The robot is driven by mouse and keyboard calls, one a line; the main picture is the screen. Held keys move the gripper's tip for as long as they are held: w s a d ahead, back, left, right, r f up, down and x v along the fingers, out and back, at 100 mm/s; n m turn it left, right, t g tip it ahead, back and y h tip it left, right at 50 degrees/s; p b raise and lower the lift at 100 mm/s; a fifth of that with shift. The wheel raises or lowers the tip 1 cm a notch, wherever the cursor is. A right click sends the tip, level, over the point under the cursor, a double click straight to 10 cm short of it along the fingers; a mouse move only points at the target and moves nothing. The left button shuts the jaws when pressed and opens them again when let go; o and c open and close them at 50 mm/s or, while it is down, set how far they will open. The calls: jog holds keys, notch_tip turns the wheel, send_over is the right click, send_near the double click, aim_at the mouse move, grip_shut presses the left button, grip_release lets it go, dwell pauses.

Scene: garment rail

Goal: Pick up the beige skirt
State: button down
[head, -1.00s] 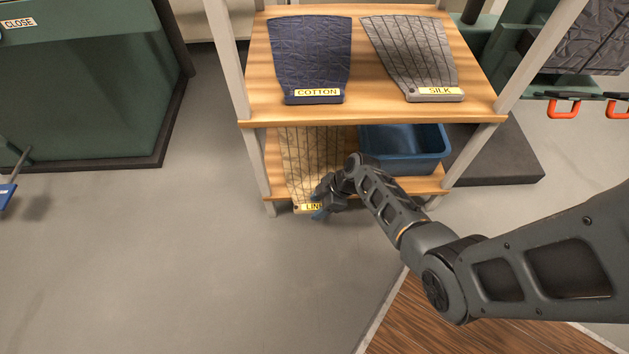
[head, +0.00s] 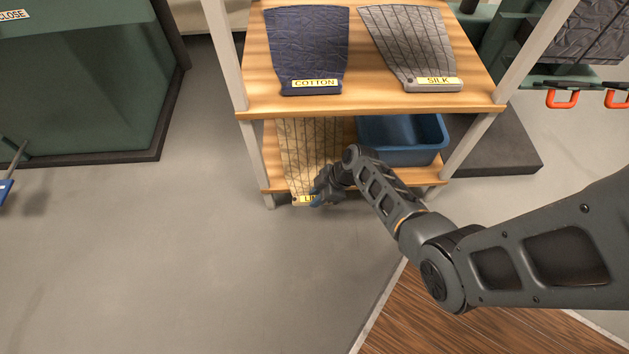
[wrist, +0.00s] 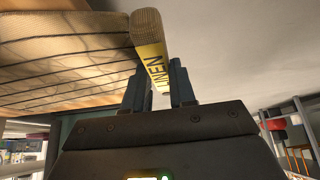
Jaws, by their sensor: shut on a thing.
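The beige skirt (head: 306,150) lies pleated on the lower shelf at the left, its yellow label end at the shelf's front edge. The label, reading LINEN in the wrist view, is partly hidden by my gripper in the head view. My gripper (head: 319,195) is at the skirt's front end. In the wrist view, the beige skirt's pleats (wrist: 60,65) spread to the left. There my gripper (wrist: 158,85) has one finger on each side of the labelled end and is shut on it.
The upper shelf (head: 370,103) sits close above, bearing a navy garment (head: 307,45) labelled COTTON and a grey one (head: 412,45) labelled SILK. A blue bin (head: 402,140) stands right of the skirt. The floor (head: 220,260) in front is clear.

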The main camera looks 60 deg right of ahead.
notch_tip(320, 180, up, 4)
jog(key=shift+f+p, duration=0.2)
jog(key=shift+p, duration=1)
jog(key=s+a+p, duration=0.4)
jog(key=s+a, duration=0.8)
jog(key=a, duration=0.1)
jog(key=shift+a, duration=0.15)
